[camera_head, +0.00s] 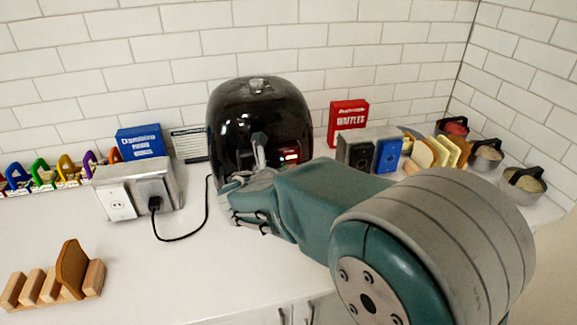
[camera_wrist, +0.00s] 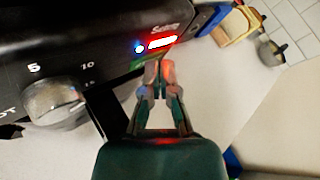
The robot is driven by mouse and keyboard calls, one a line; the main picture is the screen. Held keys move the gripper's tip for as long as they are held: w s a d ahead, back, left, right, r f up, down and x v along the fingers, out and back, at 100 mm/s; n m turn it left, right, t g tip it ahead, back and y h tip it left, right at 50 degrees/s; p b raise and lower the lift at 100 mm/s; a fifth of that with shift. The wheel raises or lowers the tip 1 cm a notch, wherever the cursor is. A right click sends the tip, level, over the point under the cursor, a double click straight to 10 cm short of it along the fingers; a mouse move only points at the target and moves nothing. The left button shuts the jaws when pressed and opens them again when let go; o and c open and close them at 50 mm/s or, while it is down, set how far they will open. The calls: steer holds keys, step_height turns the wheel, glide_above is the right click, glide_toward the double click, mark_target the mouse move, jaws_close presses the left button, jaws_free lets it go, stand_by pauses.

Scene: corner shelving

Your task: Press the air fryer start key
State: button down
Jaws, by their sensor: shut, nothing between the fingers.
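The air fryer (camera_head: 262,105) is black and glossy and stands against the tiled wall. Its lit red display (camera_head: 290,156) shows on its front. In the wrist view the black front panel (camera_wrist: 90,40) has a silver dial (camera_wrist: 55,103), a glowing red-white display (camera_wrist: 162,43) and a small blue light (camera_wrist: 139,48). My gripper (camera_wrist: 157,72) is shut and empty, with its fingertips just below the display at a green patch. I cannot tell whether they touch the panel. The start key's label is not readable.
A socket box (camera_head: 118,203) with a plugged black cord stands left of the fryer. A blue box (camera_head: 141,141), a red waffles box (camera_head: 347,122), a toaster (camera_head: 357,150) and several pots (camera_head: 523,184) line the wall. A wooden toast rack (camera_head: 50,288) lies front left.

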stand_by(0.3)
steer(key=shift+s+d, duration=0.2)
steer(key=shift+s, duration=0.55)
steer(key=shift+s+d, duration=0.25)
steer(key=shift+s, duration=0.55)
steer(key=shift+s+d, duration=0.25)
steer(key=shift+s, duration=0.55)
steer(key=shift+s+d, duration=0.25)
steer(key=shift+s, duration=0.55)
